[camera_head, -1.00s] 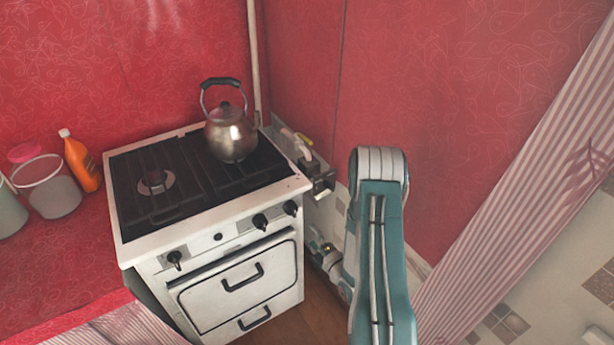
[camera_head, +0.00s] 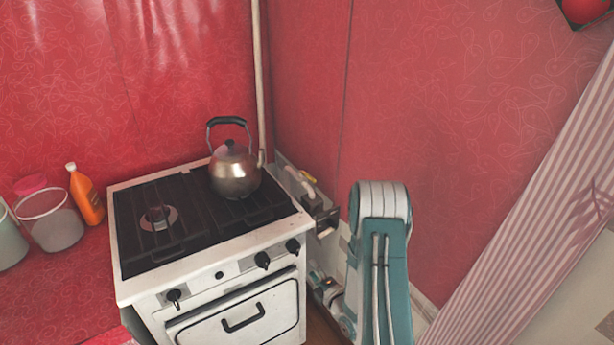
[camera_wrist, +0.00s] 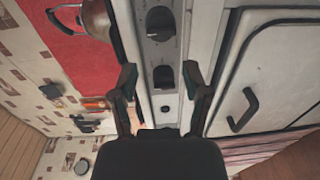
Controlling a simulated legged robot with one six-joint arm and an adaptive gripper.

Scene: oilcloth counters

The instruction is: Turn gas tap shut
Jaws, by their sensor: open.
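The white stove (camera_head: 215,277) has three dark knobs on its front: a left knob (camera_head: 173,296), a middle knob (camera_head: 262,260) and a right knob (camera_head: 293,246). I cannot tell which one is the gas tap. In the wrist view, turned sideways, two knobs show, an upper one (camera_wrist: 160,22) and a lower one (camera_wrist: 163,76). My gripper (camera_wrist: 160,75) is open and empty, its two fingers on either side of the lower knob in the picture. Contact cannot be made out. In the head view the fingers are not clearly seen; my arm stands right of the stove.
A metal kettle (camera_head: 235,172) stands on the stove's back right. An orange bottle (camera_head: 86,197) and a clear tub (camera_head: 52,220) stand on the red counter (camera_head: 60,290) at left. A pale pipe (camera_head: 258,70) runs up the corner. A striped curtain (camera_head: 530,215) hangs at right.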

